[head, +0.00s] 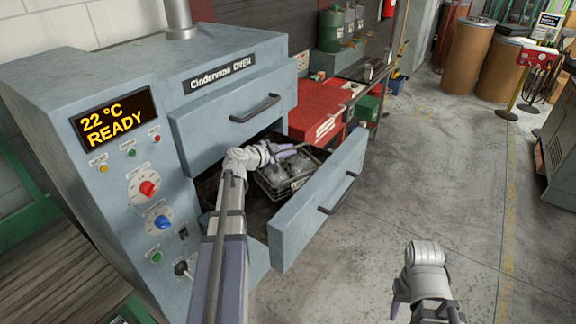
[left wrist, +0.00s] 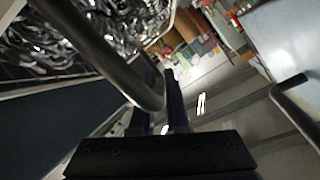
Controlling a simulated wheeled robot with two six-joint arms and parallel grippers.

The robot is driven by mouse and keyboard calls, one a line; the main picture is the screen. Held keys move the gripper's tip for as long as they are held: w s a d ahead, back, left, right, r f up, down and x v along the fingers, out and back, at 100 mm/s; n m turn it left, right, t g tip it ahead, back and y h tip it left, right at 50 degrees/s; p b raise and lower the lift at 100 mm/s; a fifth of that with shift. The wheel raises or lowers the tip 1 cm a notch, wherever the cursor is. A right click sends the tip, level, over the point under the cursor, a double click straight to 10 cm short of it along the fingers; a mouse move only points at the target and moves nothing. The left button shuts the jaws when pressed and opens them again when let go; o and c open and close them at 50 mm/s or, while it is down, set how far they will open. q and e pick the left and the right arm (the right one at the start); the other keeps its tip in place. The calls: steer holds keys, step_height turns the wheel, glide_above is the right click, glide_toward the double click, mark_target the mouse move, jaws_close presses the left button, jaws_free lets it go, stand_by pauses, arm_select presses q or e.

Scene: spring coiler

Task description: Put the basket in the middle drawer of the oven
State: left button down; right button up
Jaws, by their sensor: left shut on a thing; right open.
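The basket (head: 270,190) is a dark, rectangular wire basket holding silvery springs. In the head view it is within the open oven drawer (head: 322,205); whether it rests on the floor is hidden. My left gripper (head: 290,150) is at the basket's upper edge, shut on its handle. In the left wrist view the grey bar of the handle (left wrist: 110,65) runs between the fingers (left wrist: 160,115), with the springs at upper left. My right gripper (head: 402,298) is open and empty, low in the head view, right of the drawer and apart from it.
The oven (head: 110,190) stands at left. Its upper drawer front (head: 235,118) is above and behind my left gripper. A red cabinet (head: 312,110) stands close behind the open drawer. The floor (head: 430,170) to the right is clear; drums (head: 470,55) stand far back.

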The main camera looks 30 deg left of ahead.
mark_target(288, 166)
arm_select(q)
step_height(288, 166, down, 4)
steer(key=b, duration=0.3)
steer(key=shift+r+b, duration=0.25)
steer(key=shift+b, duration=0.1)
steer(key=shift+f, duration=0.1)
steer(key=shift+f, duration=0.15)
steer(key=c, duration=0.9)
jaws_free()
steer(key=shift+r, duration=0.35)
steer(key=shift+p+v, duration=1.9)
steer(key=shift+v, duration=4.1)
